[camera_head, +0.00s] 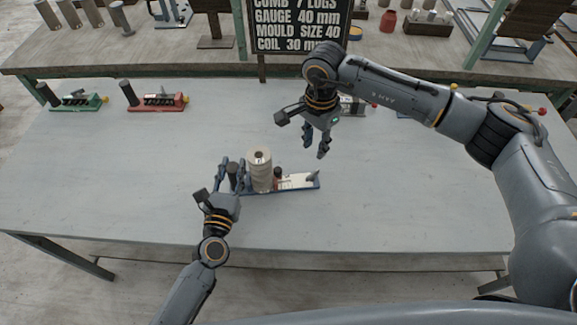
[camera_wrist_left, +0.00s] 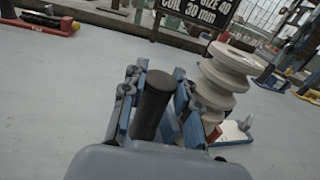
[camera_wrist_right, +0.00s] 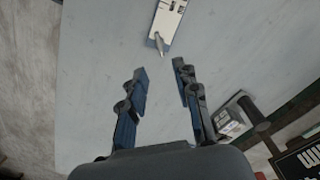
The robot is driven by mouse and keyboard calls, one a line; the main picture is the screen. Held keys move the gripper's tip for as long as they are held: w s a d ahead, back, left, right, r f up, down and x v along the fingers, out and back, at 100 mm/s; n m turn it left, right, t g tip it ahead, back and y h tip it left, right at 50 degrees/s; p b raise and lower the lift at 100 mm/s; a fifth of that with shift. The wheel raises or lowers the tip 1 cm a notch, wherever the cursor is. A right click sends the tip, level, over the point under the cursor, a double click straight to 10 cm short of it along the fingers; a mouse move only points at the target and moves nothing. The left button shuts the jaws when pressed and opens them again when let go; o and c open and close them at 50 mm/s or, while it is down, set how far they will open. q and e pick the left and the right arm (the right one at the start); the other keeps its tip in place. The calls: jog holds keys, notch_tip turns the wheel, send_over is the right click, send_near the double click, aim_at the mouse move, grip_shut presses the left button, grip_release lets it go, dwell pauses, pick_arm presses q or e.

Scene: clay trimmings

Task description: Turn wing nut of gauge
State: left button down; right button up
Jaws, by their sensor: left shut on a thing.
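The gauge has a blue base (camera_head: 262,190) with a stack of pale grooved discs (camera_head: 261,168), also in the left wrist view (camera_wrist_left: 222,80), and a white plate (camera_head: 297,181). A small grey lever-like piece, possibly the wing nut (camera_head: 313,176), stands at the plate's right end; it also shows in the right wrist view (camera_wrist_right: 159,44). My left gripper (camera_head: 229,174) is shut on the gauge's dark upright handle (camera_wrist_left: 152,104), left of the discs. My right gripper (camera_head: 322,150) is open and empty, above and behind the plate's right end, apart from it.
A green-based gauge (camera_head: 75,102) and a red-based gauge (camera_head: 155,102) stand at the table's back left. Another device (camera_wrist_right: 232,118) lies behind my right gripper. A dark lettered board (camera_head: 297,30) stands at the back. The table (camera_head: 130,180) is clear in front and at left.

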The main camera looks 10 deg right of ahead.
aim_at(312, 174)
notch_tip(312, 174, down, 12)
jog(key=shift+r, duration=0.1)
dwell(0.5)
grip_shut()
